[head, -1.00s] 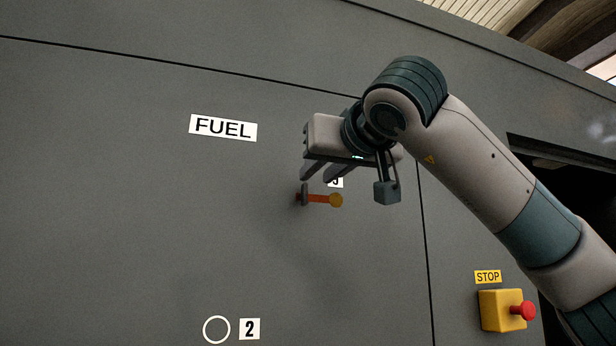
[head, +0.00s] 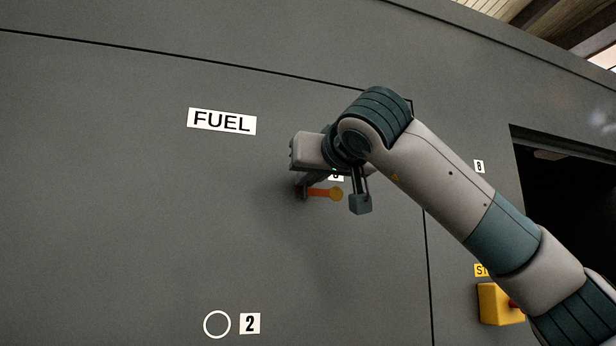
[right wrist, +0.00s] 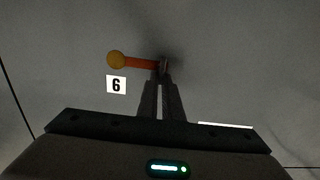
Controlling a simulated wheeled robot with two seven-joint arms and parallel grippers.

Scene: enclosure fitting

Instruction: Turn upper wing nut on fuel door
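The fuel door (head: 110,190) is a grey panel with a FUEL label (head: 222,121). On it is a fitting with a dark upright piece, seemingly the wing nut (right wrist: 163,66), and an orange arm (head: 321,193) ending in a yellow knob (head: 337,194). The arm points right in the head view and left in the right wrist view. My right gripper (right wrist: 161,82) has its fingertips at the dark piece, with a narrow gap between the fingers. Whether they press on it cannot be told. In the head view my right gripper (head: 303,182) partly hides the fitting. My left gripper is out of view.
A label reading 6 (right wrist: 116,85) is beside the fitting. A white ring (head: 217,324) and a label 2 (head: 250,323) are lower down. A dark opening (head: 565,190) lies right.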

